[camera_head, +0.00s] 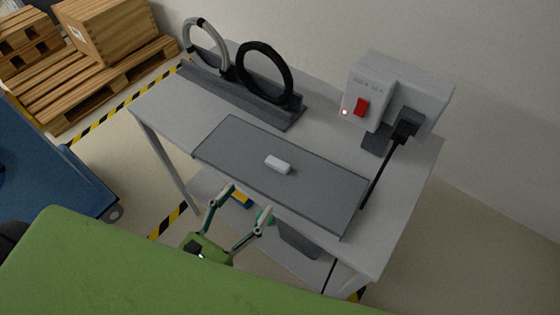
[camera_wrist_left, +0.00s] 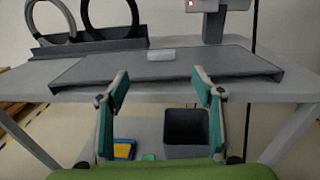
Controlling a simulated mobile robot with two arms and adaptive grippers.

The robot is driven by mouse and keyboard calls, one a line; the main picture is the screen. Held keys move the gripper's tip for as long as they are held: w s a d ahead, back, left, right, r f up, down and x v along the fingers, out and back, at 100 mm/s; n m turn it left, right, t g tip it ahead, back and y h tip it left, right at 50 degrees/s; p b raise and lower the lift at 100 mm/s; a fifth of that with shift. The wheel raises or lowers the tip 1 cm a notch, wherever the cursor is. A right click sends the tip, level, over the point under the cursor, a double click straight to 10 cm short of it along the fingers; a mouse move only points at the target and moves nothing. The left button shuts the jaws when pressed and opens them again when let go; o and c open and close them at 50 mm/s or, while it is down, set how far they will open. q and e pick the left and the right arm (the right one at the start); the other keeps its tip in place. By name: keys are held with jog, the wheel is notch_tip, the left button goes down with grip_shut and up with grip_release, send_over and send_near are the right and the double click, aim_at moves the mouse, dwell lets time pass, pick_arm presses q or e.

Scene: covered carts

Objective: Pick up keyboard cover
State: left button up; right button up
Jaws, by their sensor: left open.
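The keyboard cover (camera_head: 230,151) is a flat dark grey panel lying on the light grey table, with a small white handle (camera_head: 278,164) on its top. It also shows in the left wrist view (camera_wrist_left: 110,66), with the white handle (camera_wrist_left: 161,55) near its middle. My left gripper (camera_head: 248,200) is open and empty, in front of the table's near edge and apart from the cover. In the left wrist view its two fingers (camera_wrist_left: 160,88) stand wide apart below the handle. Whatever lies under the cover is hidden. My right gripper is not in view.
A rack (camera_head: 290,117) with a grey ring (camera_head: 188,32) and a black ring (camera_head: 287,75) stands behind the cover. A grey box with a red switch (camera_head: 361,107) and plugged cable is at right. A dark bin (camera_wrist_left: 186,130) sits below the table (camera_head: 408,190).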

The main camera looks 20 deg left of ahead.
aim_at(276, 164)
pick_arm(q)
jog(key=p+x, duration=0.2)
jog(key=x, duration=0.5)
jog(key=shift+w+d, duration=0.2)
jog(key=shift+w, duration=0.1)
jog(key=p+x, duration=0.1)
jog(key=x, duration=0.3)
jog(key=shift+w+d+r+p, duration=0.15)
jog(key=shift+w+p, duration=0.2)
jog(key=shift+p, duration=0.05)
jog(key=shift+w+d, duration=0.1)
jog(key=shift+w, duration=0.2)
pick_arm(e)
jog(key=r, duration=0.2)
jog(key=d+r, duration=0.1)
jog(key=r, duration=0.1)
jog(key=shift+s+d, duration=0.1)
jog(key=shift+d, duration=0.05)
pick_arm(q)
jog(key=shift+c, duration=0.3)
jog(key=c, duration=1.2)
